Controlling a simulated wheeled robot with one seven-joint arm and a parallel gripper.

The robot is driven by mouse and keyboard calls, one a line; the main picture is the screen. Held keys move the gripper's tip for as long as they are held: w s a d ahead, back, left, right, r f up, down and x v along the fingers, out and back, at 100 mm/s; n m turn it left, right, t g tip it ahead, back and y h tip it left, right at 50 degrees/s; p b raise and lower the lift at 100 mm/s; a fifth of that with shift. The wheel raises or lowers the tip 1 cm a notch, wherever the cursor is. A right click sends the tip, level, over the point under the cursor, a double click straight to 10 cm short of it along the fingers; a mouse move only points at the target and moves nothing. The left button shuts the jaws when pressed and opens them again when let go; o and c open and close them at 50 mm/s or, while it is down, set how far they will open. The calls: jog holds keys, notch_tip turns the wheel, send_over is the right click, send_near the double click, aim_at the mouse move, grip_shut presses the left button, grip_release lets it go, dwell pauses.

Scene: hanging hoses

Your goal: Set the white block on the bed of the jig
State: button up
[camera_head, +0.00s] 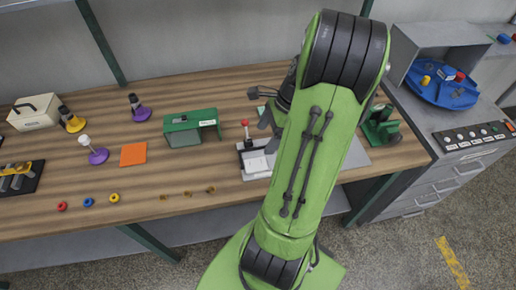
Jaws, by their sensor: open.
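The jig (245,148), a grey fixture with a red-knobbed upright lever, stands near the middle of the bench, left of my green arm. A pale, white-looking piece (258,162) shows at the jig's front; I cannot tell whether it is the white block or part of the jig. My arm hides the jig's right side. My gripper (260,104) is above and behind the jig, its dark fingers apart, partly covered by my arm. I see nothing held between them.
A green housing (190,129) stands left of the jig. An orange square (133,154), purple-based pegs and small coloured rings lie farther left. A green device (380,127) is at the right, near a grey cabinet with a blue turntable (440,88).

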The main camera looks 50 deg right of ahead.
aim_at(248, 166)
jog(key=b+x, duration=0.4)
jog(key=x, duration=0.9)
jog(key=shift+w+a+f, duration=0.1)
jog(key=shift+w+f, duration=0.05)
jog(key=shift+f, duration=0.1)
jog(key=shift+c, duration=0.5)
